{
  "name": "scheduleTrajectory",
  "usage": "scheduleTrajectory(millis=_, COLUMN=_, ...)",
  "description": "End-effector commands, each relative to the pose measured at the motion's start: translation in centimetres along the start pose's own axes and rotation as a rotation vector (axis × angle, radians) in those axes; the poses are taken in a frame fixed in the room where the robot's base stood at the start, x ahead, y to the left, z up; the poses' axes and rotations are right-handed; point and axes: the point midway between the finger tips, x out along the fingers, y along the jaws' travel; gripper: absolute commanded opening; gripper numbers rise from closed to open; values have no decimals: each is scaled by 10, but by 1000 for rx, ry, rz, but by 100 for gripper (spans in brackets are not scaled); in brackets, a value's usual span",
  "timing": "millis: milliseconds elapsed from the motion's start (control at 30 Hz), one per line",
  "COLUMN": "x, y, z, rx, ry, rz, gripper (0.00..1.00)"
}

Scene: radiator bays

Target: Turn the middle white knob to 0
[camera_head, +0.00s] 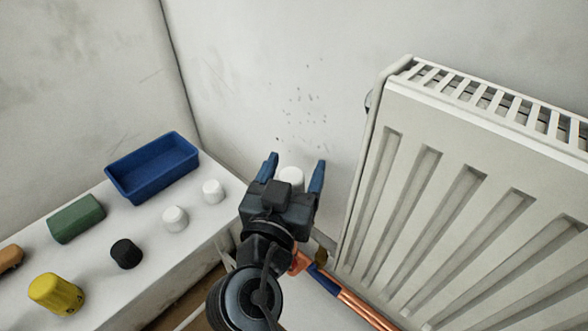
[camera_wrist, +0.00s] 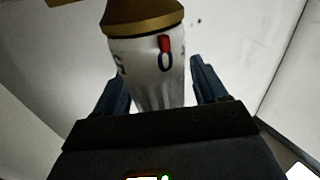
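A white knob (camera_head: 292,176) sits at the radiator's left side, between the fingers of my gripper (camera_head: 296,162). In the wrist view the white knob (camera_wrist: 150,70) is ribbed and joins a brass collar (camera_wrist: 145,17). A black 0 (camera_wrist: 165,62) on it lies directly under a red mark (camera_wrist: 165,43). Another black figure shows at its left edge, only partly readable. My gripper (camera_wrist: 157,80) is open, with a blue finger on each side of the knob and gaps visible in the head view. The knob's lower end is hidden by my gripper.
A white radiator (camera_head: 470,190) stands at right, with copper pipe (camera_head: 362,306) below. The ledge (camera_head: 150,265) at left bears a blue tray (camera_head: 152,168), loose white caps (camera_head: 175,218), a black cap (camera_head: 126,253), a yellow cap (camera_head: 56,293) and a green block (camera_head: 76,218).

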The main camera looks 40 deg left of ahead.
Motion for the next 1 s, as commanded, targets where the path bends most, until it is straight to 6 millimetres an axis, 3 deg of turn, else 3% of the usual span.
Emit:
scheduleTrajectory(millis=267, x=-5, y=0, z=1, rx=0, ry=-1, rz=0, gripper=72)
scheduleTrajectory(millis=700, x=-68, y=0, z=2, rx=-1, ry=0, rz=-1, gripper=72)
scheduleTrajectory(millis=1000, x=-78, y=0, z=0, rx=0, ry=-1, rz=0, gripper=72)
